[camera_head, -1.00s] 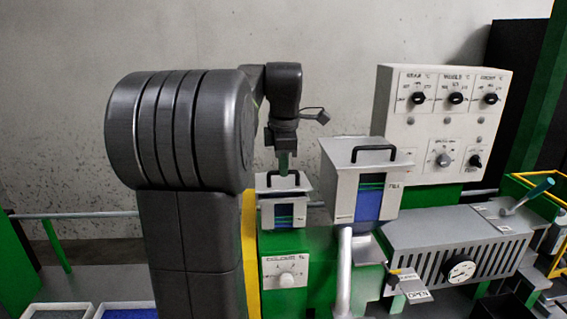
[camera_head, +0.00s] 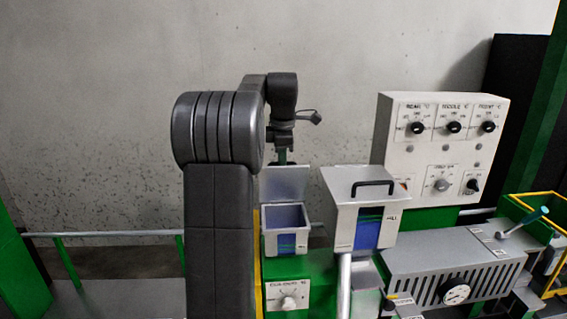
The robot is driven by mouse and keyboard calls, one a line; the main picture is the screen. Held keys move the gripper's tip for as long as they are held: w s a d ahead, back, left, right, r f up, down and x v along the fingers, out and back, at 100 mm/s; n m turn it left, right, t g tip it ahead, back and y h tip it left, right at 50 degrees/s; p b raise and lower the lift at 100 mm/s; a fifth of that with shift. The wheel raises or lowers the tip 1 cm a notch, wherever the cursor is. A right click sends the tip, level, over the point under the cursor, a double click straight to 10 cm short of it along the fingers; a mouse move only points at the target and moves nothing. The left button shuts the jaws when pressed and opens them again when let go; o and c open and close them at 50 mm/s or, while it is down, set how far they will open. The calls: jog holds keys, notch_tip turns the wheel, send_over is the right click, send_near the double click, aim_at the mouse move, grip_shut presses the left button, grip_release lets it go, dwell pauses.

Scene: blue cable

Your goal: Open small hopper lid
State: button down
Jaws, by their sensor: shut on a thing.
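The small hopper (camera_head: 286,240) stands on the green machine body, left of the large hopper. Its lid (camera_head: 285,183) is tilted up at the back, and the blue inside of the hopper shows. My gripper (camera_head: 283,158) is behind and above the raised lid, its lower end partly hidden by the lid. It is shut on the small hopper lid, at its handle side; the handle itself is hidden.
The large hopper (camera_head: 359,214) with its closed, handled lid stands close to the right. A control panel (camera_head: 441,145) rises behind it. A grey slotted barrel cover (camera_head: 455,262) lies at the right. A knob panel (camera_head: 287,296) is below the small hopper.

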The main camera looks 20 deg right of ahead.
jog(key=w+d+f, duration=0.1)
jog(key=w+f, duration=0.1)
jog(key=w, duration=0.3)
jog(key=shift+w+d+f, duration=0.15)
jog(key=shift+w, duration=0.3)
jog(key=c, duration=1.7)
grip_release()
jog(key=shift+w+d, duration=0.1)
jog(key=shift+o, duration=1)
jog(key=shift+w+d, duration=0.1)
jog(key=shift+w, duration=0.2)
jog(key=shift+s, duration=0.2)
jog(key=shift+r, duration=0.2)
